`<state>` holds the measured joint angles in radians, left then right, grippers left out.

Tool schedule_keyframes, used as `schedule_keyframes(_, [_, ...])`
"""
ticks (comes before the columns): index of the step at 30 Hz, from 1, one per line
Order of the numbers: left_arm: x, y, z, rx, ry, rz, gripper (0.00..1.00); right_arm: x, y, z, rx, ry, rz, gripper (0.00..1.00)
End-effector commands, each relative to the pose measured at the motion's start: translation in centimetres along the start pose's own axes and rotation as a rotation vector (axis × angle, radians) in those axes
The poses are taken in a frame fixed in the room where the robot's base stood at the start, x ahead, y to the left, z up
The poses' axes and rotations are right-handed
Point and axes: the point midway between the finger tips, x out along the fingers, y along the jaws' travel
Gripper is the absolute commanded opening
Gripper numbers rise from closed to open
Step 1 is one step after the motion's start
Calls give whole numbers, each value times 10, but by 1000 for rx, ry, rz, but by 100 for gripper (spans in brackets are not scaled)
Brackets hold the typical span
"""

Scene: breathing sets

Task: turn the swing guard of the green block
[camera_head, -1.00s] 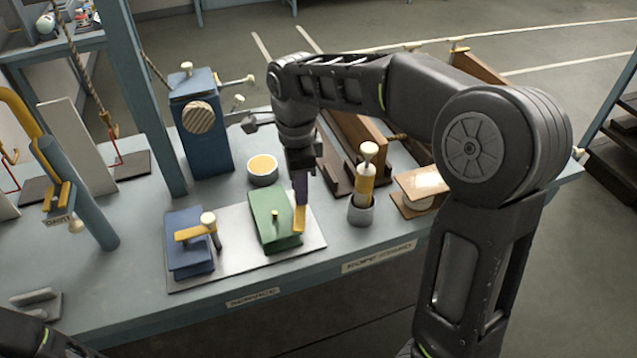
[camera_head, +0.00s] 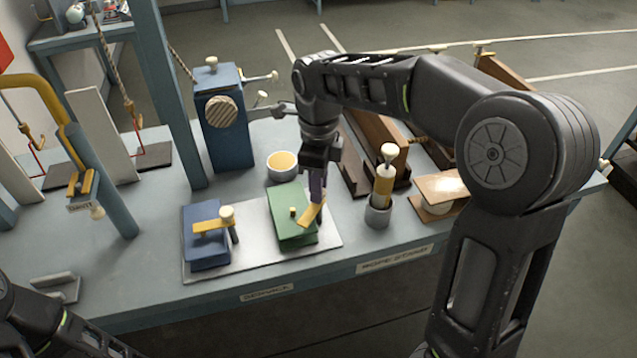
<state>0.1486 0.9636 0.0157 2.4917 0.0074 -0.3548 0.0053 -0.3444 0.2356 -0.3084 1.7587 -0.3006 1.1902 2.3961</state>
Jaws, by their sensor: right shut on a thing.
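The green block (camera_head: 287,214) lies on a pale metal plate (camera_head: 232,271) near the table's front edge. A small yellow peg (camera_head: 292,211) stands on its top. Its yellow swing guard (camera_head: 309,218) sits at the block's right side, slanting from lower left to upper right. My right gripper (camera_head: 318,197) reaches down from above and is shut on the guard, its fingers partly hiding the guard's upper end. My left arm only enters at the bottom left corner, and its gripper is not visible.
A blue block (camera_head: 205,247) with a yellow bar and a white-knobbed post shares the plate. A yellow-topped cup (camera_head: 282,166) stands behind. A yellow plunger in a grey holder (camera_head: 378,215) stands close on the right. A tall blue box (camera_head: 224,137) is at back left.

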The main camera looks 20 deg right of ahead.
Motion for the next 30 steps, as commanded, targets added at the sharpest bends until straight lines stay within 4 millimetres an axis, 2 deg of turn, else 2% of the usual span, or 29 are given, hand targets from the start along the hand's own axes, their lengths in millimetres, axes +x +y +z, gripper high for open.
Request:
schedule_keyframes(2, [0, 0, 0, 0, 0, 0, 56, -1, -1, 0, 0, -2, -3, 0])
schedule_keyframes(3, [0, 0, 0, 0, 0, 0, 56, -1, -1, 0, 0, -2, -3, 29])
schedule_keyframes(10, [0, 0, 0, 0, 0, 0, 56, -1, 0, 0, -1, -1, -2, 47])
schedule_keyframes(18, [0, 0, 0, 0, 0, 0, 56, -1, 0, 0, -2, 0, -1, 48])
schedule_keyframes(22, [1, 0, 0, 0, 0, 0, 56, -7, 0, 0, -2, -1, -1, 48])
schedule_keyframes(26, [3, -1, 0, 1, 1, 1, 56, -23, -1, 1, -3, -3, -3, 48])
schedule_keyframes(30, [5, -1, -1, 1, 2, 2, 56, -47, -1, 1, -2, -4, -4, 48])
